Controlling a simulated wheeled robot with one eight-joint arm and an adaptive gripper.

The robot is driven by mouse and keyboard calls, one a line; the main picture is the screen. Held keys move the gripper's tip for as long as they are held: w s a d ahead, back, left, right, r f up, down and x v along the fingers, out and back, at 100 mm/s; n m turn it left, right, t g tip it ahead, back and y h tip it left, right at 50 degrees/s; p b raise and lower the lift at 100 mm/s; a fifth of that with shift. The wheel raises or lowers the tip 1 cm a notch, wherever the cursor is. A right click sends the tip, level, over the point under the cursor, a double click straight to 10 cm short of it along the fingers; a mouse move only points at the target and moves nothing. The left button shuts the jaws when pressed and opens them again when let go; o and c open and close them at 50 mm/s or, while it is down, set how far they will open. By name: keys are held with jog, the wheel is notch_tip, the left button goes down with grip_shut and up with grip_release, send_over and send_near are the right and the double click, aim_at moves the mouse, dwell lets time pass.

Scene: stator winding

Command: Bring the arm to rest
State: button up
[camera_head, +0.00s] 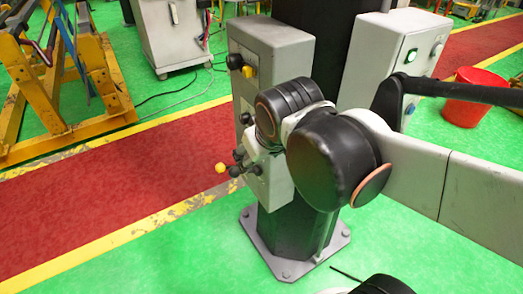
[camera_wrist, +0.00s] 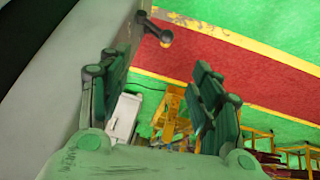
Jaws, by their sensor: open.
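My gripper (camera_wrist: 158,72) is open in the wrist view, with its two green-tinted fingers apart and nothing between them. A grey machine housing (camera_wrist: 130,30) with a black-knobbed lever (camera_wrist: 165,38) lies just beyond the fingertips; I cannot tell whether they touch. In the head view my arm reaches in from the right, its dark round joints in front of the grey control box (camera_head: 265,50). My gripper cannot be made out clearly there.
The box stands on a dark post with a bolted base plate (camera_head: 290,268). A second grey box (camera_head: 385,50) with a green button and a red bucket (camera_head: 474,95) are at right. A yellow frame (camera_head: 90,75) and a grey cabinet (camera_head: 168,35) stand behind. Red walkway (camera_head: 110,190) is clear.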

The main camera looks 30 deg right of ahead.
jog(key=shift+s+d+f, duration=0.1)
jog(key=shift+s+d, duration=0.05)
jog(key=shift+s, duration=0.3)
jog(key=shift+s+a+f+m+t+y, duration=0.15)
jog(key=shift+s+m+y, duration=0.1)
jog(key=shift+s, duration=0.75)
jog(key=shift+s+a+f+m+t+y, duration=0.15)
jog(key=shift+s+m+y, duration=0.1)
jog(key=shift+s, duration=0.7)
